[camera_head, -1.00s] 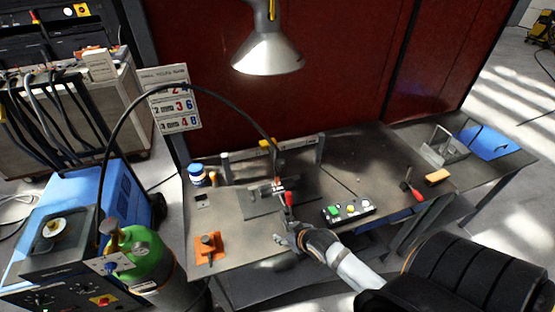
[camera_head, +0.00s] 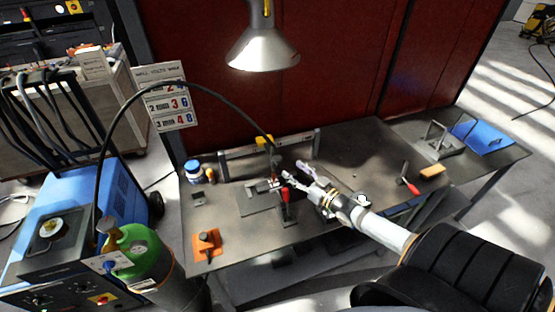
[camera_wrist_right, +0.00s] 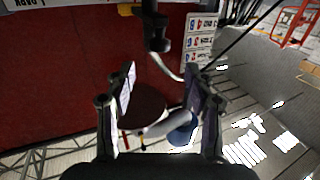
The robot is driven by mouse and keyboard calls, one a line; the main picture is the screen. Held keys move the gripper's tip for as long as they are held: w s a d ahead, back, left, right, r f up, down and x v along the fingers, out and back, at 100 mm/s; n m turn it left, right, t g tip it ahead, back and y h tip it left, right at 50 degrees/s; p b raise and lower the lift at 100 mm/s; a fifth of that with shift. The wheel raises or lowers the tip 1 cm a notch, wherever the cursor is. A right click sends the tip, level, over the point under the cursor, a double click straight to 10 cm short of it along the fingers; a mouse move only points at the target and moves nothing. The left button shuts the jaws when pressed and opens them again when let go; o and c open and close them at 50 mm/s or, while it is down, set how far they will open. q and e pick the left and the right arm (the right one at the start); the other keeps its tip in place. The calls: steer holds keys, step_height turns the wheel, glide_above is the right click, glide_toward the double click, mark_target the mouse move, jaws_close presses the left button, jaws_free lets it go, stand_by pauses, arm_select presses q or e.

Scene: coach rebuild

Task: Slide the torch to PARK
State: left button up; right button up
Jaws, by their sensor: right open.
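The dark torch (camera_head: 276,158) hangs at the rail (camera_head: 237,153) along the back of the workbench, with a black cable arching to it from the left. A yellow piece (camera_head: 263,140) sits at the rail beside it. My right gripper (camera_head: 292,170) is open just right of the torch, apart or touching I cannot tell. In the right wrist view a dark torch part (camera_wrist_right: 157,35) stands at the top centre, beyond the spread fingers (camera_wrist_right: 160,85). A partly cut-off PARK label (camera_wrist_right: 25,4) shows at top left there. My left gripper is out of view.
A red-handled clamp (camera_head: 286,197) stands close in front of the gripper. A lamp (camera_head: 262,48) hangs above. My right arm partly covers the button box. The bench behind my arm is largely clear.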

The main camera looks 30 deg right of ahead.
mark_target(278, 158)
steer(key=w+b, duration=0.1)
steer(key=w, duration=0.1)
steer(key=w+b, duration=0.1)
steer(key=w, duration=0.2)
steer(key=w+a+b, duration=0.1)
steer(key=w, duration=0.1)
steer(key=shift+w, duration=0.4)
steer(key=shift+w+a, duration=0.15)
steer(key=shift+w, duration=0.45)
steer(key=shift+w+f, duration=0.1)
steer(key=shift+w, duration=0.1)
steer(key=shift+s, duration=0.1)
jaws_close()
